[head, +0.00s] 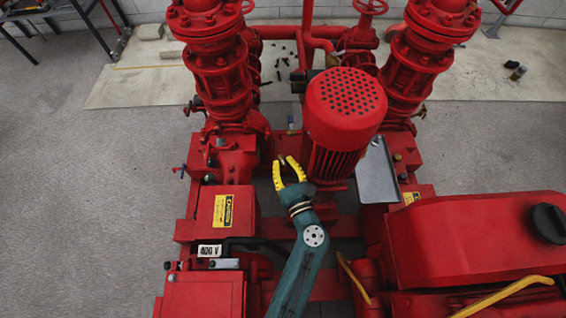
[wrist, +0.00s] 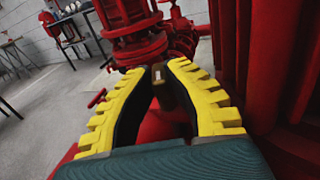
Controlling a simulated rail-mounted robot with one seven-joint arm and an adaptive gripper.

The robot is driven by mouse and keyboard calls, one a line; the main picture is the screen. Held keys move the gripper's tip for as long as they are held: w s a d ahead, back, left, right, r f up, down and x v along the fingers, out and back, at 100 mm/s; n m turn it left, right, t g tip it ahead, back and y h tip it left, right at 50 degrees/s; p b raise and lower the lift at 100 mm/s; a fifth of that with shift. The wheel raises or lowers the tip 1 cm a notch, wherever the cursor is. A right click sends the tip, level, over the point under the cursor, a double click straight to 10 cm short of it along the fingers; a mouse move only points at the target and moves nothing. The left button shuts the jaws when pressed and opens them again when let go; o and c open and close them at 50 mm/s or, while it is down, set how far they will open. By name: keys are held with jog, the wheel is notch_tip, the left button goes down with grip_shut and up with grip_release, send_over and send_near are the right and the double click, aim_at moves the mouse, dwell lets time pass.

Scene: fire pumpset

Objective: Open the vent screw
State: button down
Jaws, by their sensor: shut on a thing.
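My gripper (head: 285,162) with yellow toothed fingers reaches in between the left red pump and the red motor (head: 344,105). In the wrist view my gripper (wrist: 165,68) has its fingertips closed on a small dark brownish piece (wrist: 166,88), which I take to be the vent screw. It sits between the tips, partly covered by the fingers. The same piece looks tiny at the fingertips in the head view. Its thread and how far it is turned cannot be made out.
The red motor stands close on the right of my gripper. A red pump housing (head: 222,158) stands on the left. A grey tray (head: 376,172) lies right of the motor. Red pipework fills the space ahead. Small loose dark parts lie on the pale floor slab behind.

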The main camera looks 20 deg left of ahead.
jog(key=c, duration=1.1)
grip_release()
jog(key=shift+f, duration=0.15)
jog(key=shift+o, duration=0.2)
jog(key=shift+r, duration=0.2)
